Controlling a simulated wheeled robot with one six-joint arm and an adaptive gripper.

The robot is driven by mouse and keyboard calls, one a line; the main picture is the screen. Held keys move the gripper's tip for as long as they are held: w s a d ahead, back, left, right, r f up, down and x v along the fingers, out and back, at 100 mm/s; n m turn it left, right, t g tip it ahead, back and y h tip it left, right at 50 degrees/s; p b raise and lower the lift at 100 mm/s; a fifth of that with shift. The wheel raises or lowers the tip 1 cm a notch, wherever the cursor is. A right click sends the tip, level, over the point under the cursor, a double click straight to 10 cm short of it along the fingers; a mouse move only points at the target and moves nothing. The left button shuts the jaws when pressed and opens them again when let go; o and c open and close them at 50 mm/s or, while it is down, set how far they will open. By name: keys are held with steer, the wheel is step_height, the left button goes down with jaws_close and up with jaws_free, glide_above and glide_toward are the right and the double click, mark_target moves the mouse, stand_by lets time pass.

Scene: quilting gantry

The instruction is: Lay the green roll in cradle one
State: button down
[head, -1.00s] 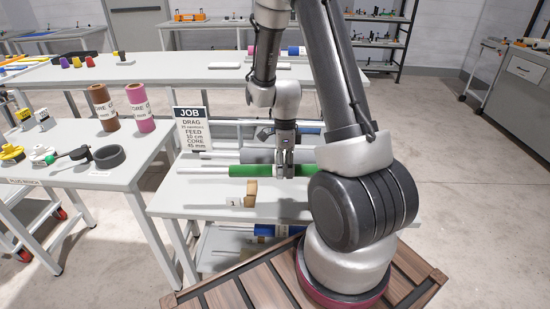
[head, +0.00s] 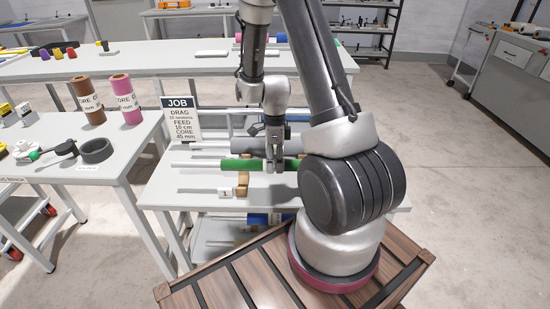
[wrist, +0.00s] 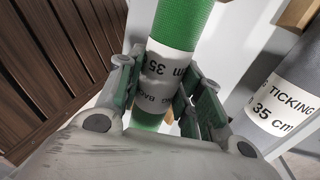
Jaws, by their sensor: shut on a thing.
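The green roll (head: 240,164) is held level across my gripper (head: 272,170), above the grey bench. In the wrist view both fingers (wrist: 160,80) close on its white band, which reads 35 cm; the green roll (wrist: 182,22) runs on beyond them. A tan wooden cradle (head: 242,184) stands on the bench just below and in front of the roll, with a small white tag marked 1 (head: 226,191) beside it. The roll looks apart from the cradle, though the exact gap is unclear. My arm hides what lies to the right.
A grey roll (head: 252,147) lies just behind the green one; its TICKING label (wrist: 285,95) shows in the wrist view. The JOB sign (head: 181,118) stands at the bench's back left. Brown (head: 92,100) and pink (head: 123,98) rolls stand on the left table.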

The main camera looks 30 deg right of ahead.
steer(key=shift+f, duration=3.3)
steer(key=c, duration=0.9)
jaws_free()
steer(key=r, duration=0.4)
steer(key=w+r, duration=0.1)
steer(key=r, duration=0.3)
steer(key=w+d+r, duration=0.1)
steer(key=r, duration=0.2)
steer(key=shift+d+r, duration=0.1)
steer(key=shift+r, duration=0.3)
